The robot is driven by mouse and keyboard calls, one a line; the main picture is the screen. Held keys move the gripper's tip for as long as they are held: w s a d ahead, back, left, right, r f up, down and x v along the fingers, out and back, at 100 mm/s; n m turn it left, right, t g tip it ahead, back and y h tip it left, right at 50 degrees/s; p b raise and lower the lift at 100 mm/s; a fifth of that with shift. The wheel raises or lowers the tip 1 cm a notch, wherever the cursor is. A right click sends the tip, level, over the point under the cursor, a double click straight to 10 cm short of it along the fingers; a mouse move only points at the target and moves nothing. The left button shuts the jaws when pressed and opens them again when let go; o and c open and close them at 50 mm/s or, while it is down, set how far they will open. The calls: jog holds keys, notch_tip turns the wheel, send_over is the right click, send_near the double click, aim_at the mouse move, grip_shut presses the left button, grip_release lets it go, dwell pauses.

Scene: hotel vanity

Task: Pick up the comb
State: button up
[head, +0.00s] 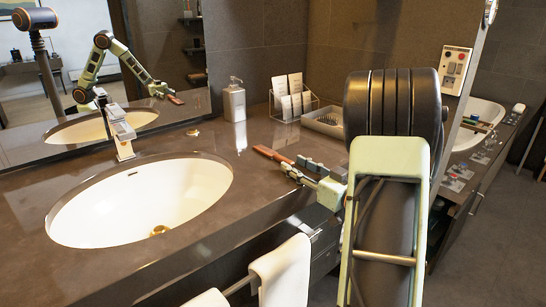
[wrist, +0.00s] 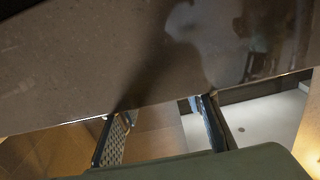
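A long, thin reddish-brown thing (head: 272,154), which looks like the comb, is at the counter's front part, right of the sink in the head view. My gripper (head: 296,172) is close beside it; I cannot tell from this view whether they touch. In the wrist view the two fingers of my gripper (wrist: 163,130) stand well apart with nothing between them, near the counter's front edge. No comb is visible in the wrist view. My arm hides part of the counter on the right.
The dark counter (head: 215,150) holds a white oval sink (head: 145,200), a soap dispenser (head: 234,100), a card holder (head: 291,97) and a tray (head: 324,121). A white towel (head: 282,272) hangs in front. A mirror (head: 165,45) stands behind.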

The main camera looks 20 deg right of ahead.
aim_at(274, 155)
jog(key=x, duration=0.4)
grip_shut()
jog(key=shift+r, duration=0.1)
